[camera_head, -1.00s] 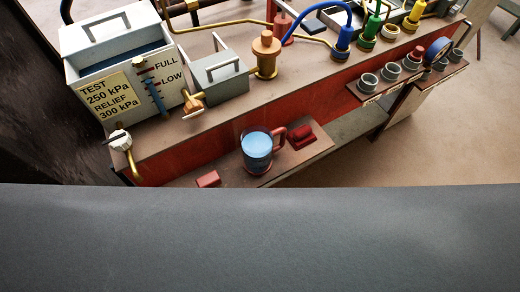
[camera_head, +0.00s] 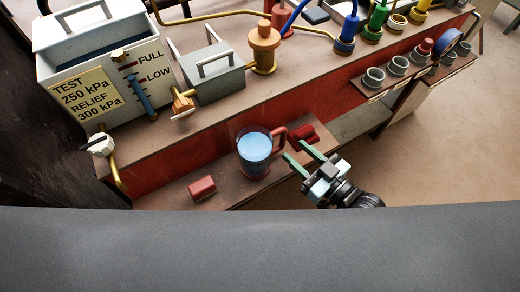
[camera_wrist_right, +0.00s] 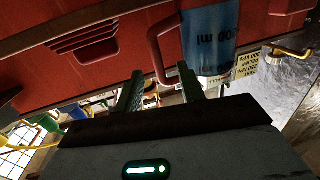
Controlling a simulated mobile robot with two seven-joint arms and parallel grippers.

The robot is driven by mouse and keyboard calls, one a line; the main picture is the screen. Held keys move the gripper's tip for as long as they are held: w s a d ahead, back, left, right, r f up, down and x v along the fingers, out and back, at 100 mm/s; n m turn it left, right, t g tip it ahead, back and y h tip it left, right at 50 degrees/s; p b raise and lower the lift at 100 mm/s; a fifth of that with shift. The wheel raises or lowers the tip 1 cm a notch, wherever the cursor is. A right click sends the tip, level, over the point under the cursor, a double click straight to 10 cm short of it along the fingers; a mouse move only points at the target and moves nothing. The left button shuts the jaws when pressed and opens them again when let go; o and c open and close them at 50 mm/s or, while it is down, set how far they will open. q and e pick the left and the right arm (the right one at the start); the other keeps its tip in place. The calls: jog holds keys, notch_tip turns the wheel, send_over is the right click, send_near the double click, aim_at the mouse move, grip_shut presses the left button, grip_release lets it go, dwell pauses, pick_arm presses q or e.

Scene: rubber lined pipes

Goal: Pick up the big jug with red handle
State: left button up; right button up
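The big jug (camera_head: 255,150) stands on the low shelf, filled with blue liquid, its red handle (camera_head: 278,140) towards the right. In the right wrist view the jug (camera_wrist_right: 212,40) and its red handle (camera_wrist_right: 158,50) show ahead of the fingers. My right gripper (camera_head: 297,152) is open, with green fingers pointing at the handle from the lower right. The fingers are just short of the handle and hold nothing. It also shows in the right wrist view (camera_wrist_right: 160,88). My left gripper is not in view.
A red block (camera_head: 202,188) lies left of the jug on the shelf, and a dark red piece (camera_head: 304,134) lies right of it. The white tank (camera_head: 90,70), grey box (camera_head: 213,75) and brass fitting (camera_head: 264,48) stand on the bench above. Open floor lies to the right.

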aim_at(263, 150)
jog(key=shift+w+r, duration=0.25)
jog(key=shift+w+a, duration=0.35)
jog(key=shift+w, duration=0.1)
jog(key=shift+r+p+x, duration=0.1)
jog(key=shift+p+x, duration=0.15)
jog(key=shift+x, duration=1.45)
jog(key=shift+r+p+x, duration=0.15)
jog(key=shift+p+x, duration=0.05)
jog(key=shift+x, duration=1.45)
grip_shut()
jog(key=shift+r, duration=0.1)
